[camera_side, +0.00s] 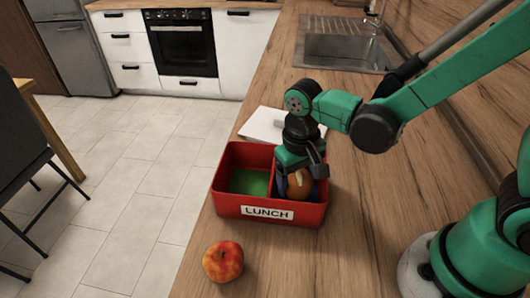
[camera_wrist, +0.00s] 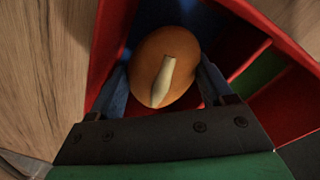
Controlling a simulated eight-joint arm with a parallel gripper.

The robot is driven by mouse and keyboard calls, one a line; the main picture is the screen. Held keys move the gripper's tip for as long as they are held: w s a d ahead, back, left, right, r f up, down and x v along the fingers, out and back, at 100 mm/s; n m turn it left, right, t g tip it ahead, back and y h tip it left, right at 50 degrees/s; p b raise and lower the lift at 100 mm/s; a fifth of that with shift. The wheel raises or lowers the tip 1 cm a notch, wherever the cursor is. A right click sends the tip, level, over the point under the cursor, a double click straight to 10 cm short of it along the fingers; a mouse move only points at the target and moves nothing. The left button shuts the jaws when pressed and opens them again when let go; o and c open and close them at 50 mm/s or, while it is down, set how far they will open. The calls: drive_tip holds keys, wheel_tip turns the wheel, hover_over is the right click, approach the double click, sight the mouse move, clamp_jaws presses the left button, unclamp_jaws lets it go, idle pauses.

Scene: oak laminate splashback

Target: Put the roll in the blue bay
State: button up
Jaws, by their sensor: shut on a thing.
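The roll (camera_side: 299,184) is round and brown with a pale slash across its top. It is inside the right bay of the red lunch box (camera_side: 228,207), labelled LUNCH. My gripper (camera_side: 300,177) reaches down into that bay and is shut on the roll. In the wrist view the roll (camera_wrist: 150,72) sits between the two fingers of my gripper (camera_wrist: 163,86). The blue bay floor (camera_wrist: 190,12) shows beyond the roll. Whether the roll touches the floor is hidden. The left bay has a green floor (camera_side: 250,182) and is empty.
A red-yellow apple (camera_side: 223,262) stands on the wooden counter in front of the box. A white flat item (camera_side: 262,125) lies behind the box. A sink (camera_side: 345,50) is set in further back. The counter right of the box is clear.

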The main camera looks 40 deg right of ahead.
sight(300, 174)
drive_tip(key=o, duration=1)
drive_tip(key=shift+r, duration=0.1)
wheel_tip(300, 174, up, 13)
drive_tip(key=d+t, duration=0.1)
drive_tip(key=t, duration=0.1)
drive_tip(key=d+f+t, duration=0.1)
drive_tip(key=d, duration=0.1)
drive_tip(key=s+d+f+n+t+y, duration=0.1)
drive_tip(key=d+t, duration=0.1)
drive_tip(key=shift+d+t, duration=0.15)
drive_tip(key=shift+t, duration=0.15)
drive_tip(key=shift+s+d+f+n+t, duration=0.1)
drive_tip(key=shift+d+f+n+t, duration=0.2)
drive_tip(key=shift+d+t, duration=0.4)
drive_tip(key=shift+a, duration=0.1)
